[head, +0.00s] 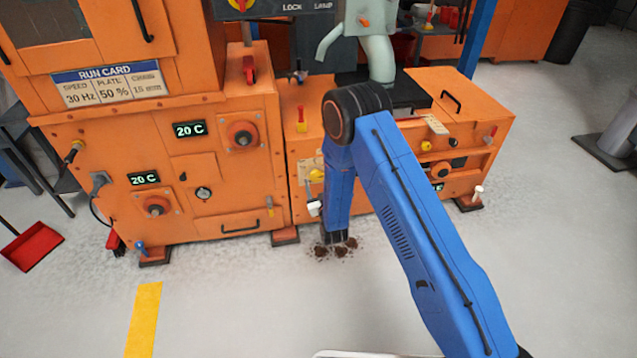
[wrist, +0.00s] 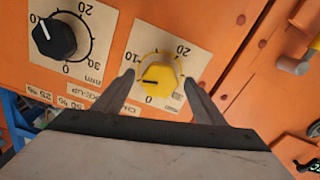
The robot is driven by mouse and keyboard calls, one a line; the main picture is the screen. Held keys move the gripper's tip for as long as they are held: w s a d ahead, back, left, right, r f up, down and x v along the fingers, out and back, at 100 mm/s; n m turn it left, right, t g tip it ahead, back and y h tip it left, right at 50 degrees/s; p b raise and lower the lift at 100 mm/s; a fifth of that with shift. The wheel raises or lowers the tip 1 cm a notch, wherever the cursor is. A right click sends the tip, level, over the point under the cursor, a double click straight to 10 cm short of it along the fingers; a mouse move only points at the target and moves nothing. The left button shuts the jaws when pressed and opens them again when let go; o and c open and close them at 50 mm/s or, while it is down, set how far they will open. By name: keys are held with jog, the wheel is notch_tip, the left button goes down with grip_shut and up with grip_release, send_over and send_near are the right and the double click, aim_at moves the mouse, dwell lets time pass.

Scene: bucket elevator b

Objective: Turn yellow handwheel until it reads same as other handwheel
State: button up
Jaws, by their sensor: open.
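The yellow handwheel (wrist: 160,78) sits on a pale dial plate on the orange panel, at the centre of the wrist view. Its dark pointer line points left, between 0 and 10 on the scale. The other handwheel (wrist: 55,38) is black, at the upper left, and its white line points up-left near the 10. My gripper (wrist: 159,80) is open, with one finger on each side of the yellow handwheel. I cannot tell whether the fingers touch it. The right part of the yellow scale is partly hidden. In the head view my arm hides the gripper.
Paper labels lie below the dials. A yellow fitting (wrist: 292,65) sticks out at the right of the wrist view. In the head view the orange machine (head: 230,190) stands behind my arm. A red dustpan (head: 32,246) lies at the left. The grey floor in front is mostly clear.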

jog(key=shift+c, duration=0.6)
jog(key=c, duration=0.9)
jog(key=shift+m, duration=0.4)
jog(key=m, duration=0.6)
jog(key=shift+a+m, duration=0.1)
jog(key=shift+m, duration=0.2)
jog(key=m, duration=0.3)
jog(key=shift+m, duration=0.3)
jog(key=shift+s+m, duration=0.1)
jog(key=shift+m, duration=1.8)
